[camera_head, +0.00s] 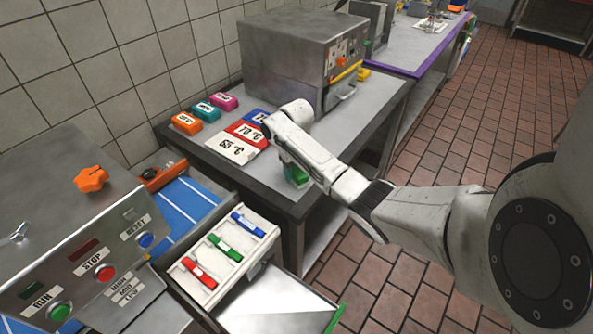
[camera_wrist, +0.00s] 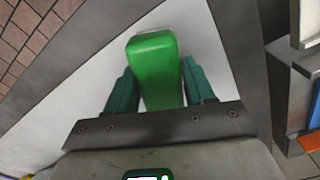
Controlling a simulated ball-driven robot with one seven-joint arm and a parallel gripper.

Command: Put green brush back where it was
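In the wrist view a green block-like thing (camera_wrist: 154,62), which I take to be the green brush, sits between the dark green fingers of my gripper (camera_wrist: 161,92). The fingers press against both its sides. Its bristles do not show. In the head view my gripper (camera_head: 296,174) is over the front edge of the grey table, with green showing at its tip, mostly hidden by my arm.
The grey table (camera_head: 233,172) bears temperature signs (camera_head: 245,134), orange, teal and pink blocks (camera_head: 207,111), and a metal oven (camera_head: 300,60). A control-panel machine (camera_head: 90,240) stands left, beside a blue conveyor (camera_head: 190,205). Tiled floor (camera_head: 460,120) is open at right.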

